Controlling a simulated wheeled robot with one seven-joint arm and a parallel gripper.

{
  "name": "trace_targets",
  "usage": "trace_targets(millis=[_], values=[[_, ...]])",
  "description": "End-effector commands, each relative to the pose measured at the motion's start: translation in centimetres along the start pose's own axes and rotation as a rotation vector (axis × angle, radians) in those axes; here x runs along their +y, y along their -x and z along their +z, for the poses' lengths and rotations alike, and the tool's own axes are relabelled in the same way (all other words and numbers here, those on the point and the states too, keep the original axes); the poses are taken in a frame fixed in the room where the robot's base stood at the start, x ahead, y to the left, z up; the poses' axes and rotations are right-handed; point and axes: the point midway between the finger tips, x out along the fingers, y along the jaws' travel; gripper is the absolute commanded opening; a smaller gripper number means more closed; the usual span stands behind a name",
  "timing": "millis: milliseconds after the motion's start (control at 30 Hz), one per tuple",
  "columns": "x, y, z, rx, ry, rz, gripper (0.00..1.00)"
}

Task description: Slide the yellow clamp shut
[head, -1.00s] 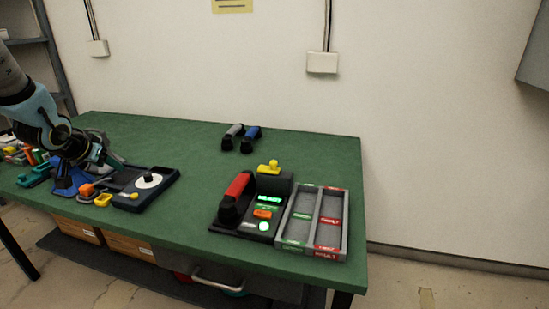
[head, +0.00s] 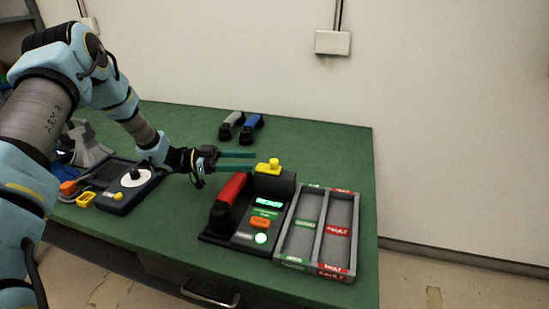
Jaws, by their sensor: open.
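The yellow clamp (head: 268,166) sits on top of the dark block at the back of the black phone base (head: 218,240), with a small knob standing up from it. A red handset (head: 231,193) lies on the left side of that base. My gripper (head: 256,161) is open and empty, its two teal fingers pointing right toward the clamp. The fingertips end just left of the clamp in the picture; I cannot tell the exact gap in depth.
A grey two-slot tray (head: 320,272) with green and red labels stands right of the base. Grey (head: 231,125) and blue (head: 251,128) handsets lie behind. A dark device with a white dial (head: 134,180) is at the left. Green table is free between them.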

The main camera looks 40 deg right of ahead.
Motion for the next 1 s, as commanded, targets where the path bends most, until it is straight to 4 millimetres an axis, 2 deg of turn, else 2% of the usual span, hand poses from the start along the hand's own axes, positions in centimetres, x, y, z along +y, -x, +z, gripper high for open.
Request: trace_targets(millis=[200, 400, 600, 867, 1000], values=[[0.0, -4.3, -0.4, 0.001, 0.003, 0.000, 0.61], [0.0, -7.1, -0.2, -0.001, 0.001, -0.002, 0.61], [-0.1, -8.2, -0.1, -0.001, 0.000, -0.004, 0.61], [-0.1, -8.3, 0.0, -0.001, 0.000, -0.004, 0.61], [-0.1, -8.2, 0.0, -0.001, 0.000, -0.004, 0.46]])
